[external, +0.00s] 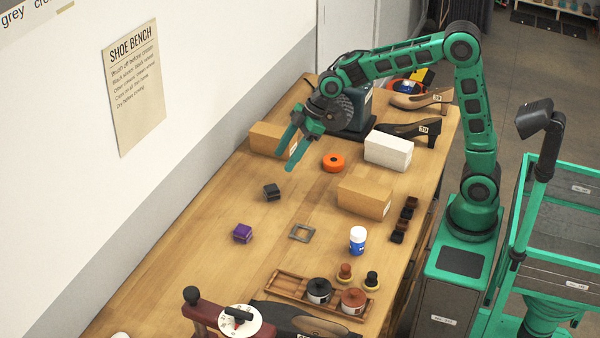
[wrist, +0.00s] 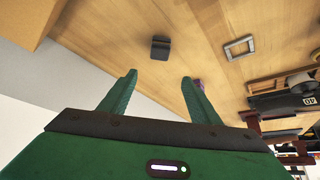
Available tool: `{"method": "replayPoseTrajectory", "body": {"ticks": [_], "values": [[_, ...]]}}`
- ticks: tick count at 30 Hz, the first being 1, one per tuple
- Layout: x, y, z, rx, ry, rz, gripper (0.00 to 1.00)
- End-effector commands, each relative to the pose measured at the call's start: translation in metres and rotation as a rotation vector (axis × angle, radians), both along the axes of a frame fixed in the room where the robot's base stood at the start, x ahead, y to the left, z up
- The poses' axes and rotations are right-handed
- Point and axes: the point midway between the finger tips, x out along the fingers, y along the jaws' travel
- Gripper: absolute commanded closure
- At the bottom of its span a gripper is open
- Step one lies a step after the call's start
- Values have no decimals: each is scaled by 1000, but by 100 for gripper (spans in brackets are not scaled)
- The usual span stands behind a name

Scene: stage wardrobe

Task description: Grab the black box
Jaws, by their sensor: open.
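The black box (external: 272,192) is a small dark block on the wooden bench, left of the middle in the external view. It also shows in the wrist view (wrist: 160,48), beyond and between my fingertips. My gripper (external: 289,149) is green, open and empty. It hangs above the bench, up and to the right of the black box in the external view, and is apart from it. In the wrist view my two fingers (wrist: 158,78) are spread wide.
A purple box (external: 242,233) and a grey square frame (external: 302,232) lie near the black box. The bench around the black box is clear.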

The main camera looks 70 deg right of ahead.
Motion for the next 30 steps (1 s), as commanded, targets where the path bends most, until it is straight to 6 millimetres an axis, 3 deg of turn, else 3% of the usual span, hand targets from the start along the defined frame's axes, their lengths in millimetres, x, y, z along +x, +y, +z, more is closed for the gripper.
{"method": "replayPoseTrajectory", "body": {"ticks": [2,12,23,30], "values": [[0,0,-16,0,2,0,43],[13,13,-56,-1,1,0,43],[23,21,-77,-2,0,-2,43],[32,28,-105,-1,2,-2,43]]}}
